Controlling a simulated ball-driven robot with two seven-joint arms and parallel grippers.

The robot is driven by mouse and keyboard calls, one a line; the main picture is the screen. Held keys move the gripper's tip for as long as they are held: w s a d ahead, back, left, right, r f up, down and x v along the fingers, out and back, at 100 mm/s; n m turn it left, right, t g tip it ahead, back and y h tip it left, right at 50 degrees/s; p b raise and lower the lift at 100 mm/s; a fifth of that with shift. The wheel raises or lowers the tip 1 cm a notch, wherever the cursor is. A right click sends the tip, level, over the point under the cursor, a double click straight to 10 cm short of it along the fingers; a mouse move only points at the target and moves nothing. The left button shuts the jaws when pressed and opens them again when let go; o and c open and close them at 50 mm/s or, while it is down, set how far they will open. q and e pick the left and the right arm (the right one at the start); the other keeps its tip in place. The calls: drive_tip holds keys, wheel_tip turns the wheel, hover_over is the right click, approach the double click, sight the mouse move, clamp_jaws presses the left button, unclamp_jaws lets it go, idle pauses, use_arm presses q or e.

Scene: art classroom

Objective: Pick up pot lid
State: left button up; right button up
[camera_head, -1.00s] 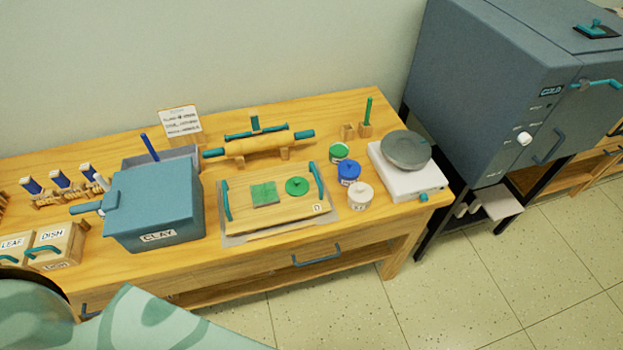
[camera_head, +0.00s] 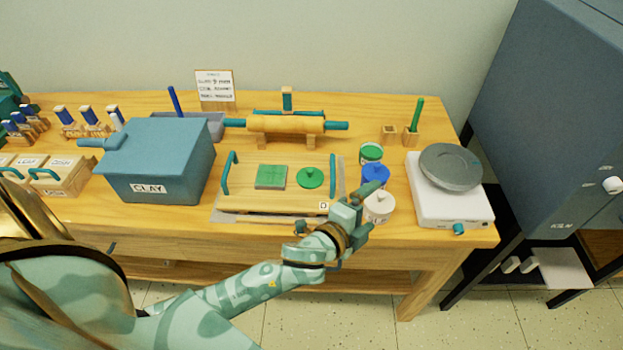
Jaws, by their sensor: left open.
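A round green pot lid (camera_head: 310,178) with a small knob lies flat on the wooden board (camera_head: 240,201), beside a square green tile (camera_head: 271,176). Right of the board, a green-topped pot (camera_head: 371,152), a blue-lidded pot (camera_head: 375,173) and a white-lidded pot (camera_head: 379,205) stand in a row. My left gripper (camera_head: 368,192) is open and reaches over the board's right front corner, right of and nearer than the green lid. It hides part of the blue and white pots. Whether it touches them I cannot tell. My right gripper is out of view.
A blue CLAY box (camera_head: 160,165) stands left of the board. A rolling pin (camera_head: 285,125) rests on a stand behind it. A white scale (camera_head: 450,208) with a grey disc stands right of the pots. A grey kiln (camera_head: 555,120) stands beyond the table's right end.

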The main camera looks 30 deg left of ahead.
use_arm(q)
drive_tip(key=w+d+r+m+h, duration=0.4)
drive_tip(key=d+r+m+h, duration=0.65)
drive_tip(key=m, duration=0.35)
drive_tip(key=m+g+y+b, duration=0.7)
drive_tip(key=m+g+y, duration=0.7)
drive_tip(key=m, duration=0.9)
hover_over(310, 169)
drive_tip(key=shift+g+h, duration=0.35)
drive_tip(key=shift+g, duration=0.35)
drive_tip(key=f, duration=0.6)
drive_tip(key=d+f, duration=0.1)
drive_tip(key=f, duration=0.2)
drive_tip(key=shift+s, duration=0.2)
drive_tip(key=f+b, duration=0.1)
drive_tip(key=f, duration=0.1)
drive_tip(key=f+b, duration=0.1)
drive_tip(key=f, duration=0.1)
drive_tip(key=a+f+b, duration=0.1)
drive_tip(key=f, duration=0.1)
drive_tip(key=shift+w, duration=0.2)
drive_tip(key=shift+r, duration=0.2)
drive_tip(key=c, duration=1)
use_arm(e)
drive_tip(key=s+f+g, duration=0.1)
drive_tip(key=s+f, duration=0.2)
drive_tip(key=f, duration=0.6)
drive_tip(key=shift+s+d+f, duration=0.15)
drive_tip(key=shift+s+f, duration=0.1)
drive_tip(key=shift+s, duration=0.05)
